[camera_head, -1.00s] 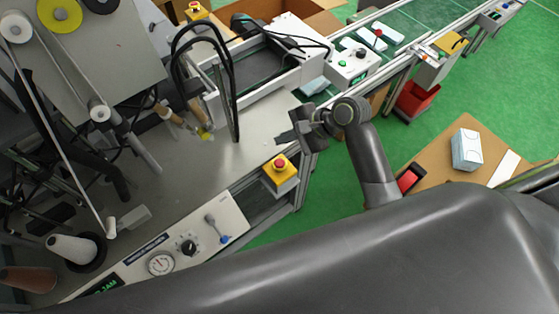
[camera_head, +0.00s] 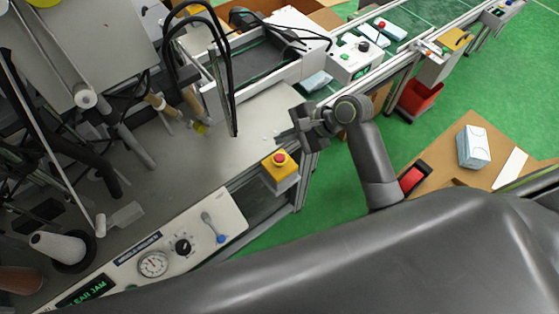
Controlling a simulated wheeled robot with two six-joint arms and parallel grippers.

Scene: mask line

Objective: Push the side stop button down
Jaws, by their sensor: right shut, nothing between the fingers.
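The side stop button (camera_head: 279,158) is a red round knob on a yellow box, fixed to the near right corner of the grey machine table. My right gripper (camera_head: 287,138) is shut and empty. In the picture it is just above and to the right of the red knob, apart from it. Its height over the knob is hard to tell. My right arm comes in from the bottom right. My left gripper is not in view.
A control panel (camera_head: 135,262) with a gauge, a black knob and a lit display lies left of the button. Black cables arch over a white-framed unit (camera_head: 265,60) behind. A cardboard surface (camera_head: 455,170) holds a pale block stack (camera_head: 473,147) at right.

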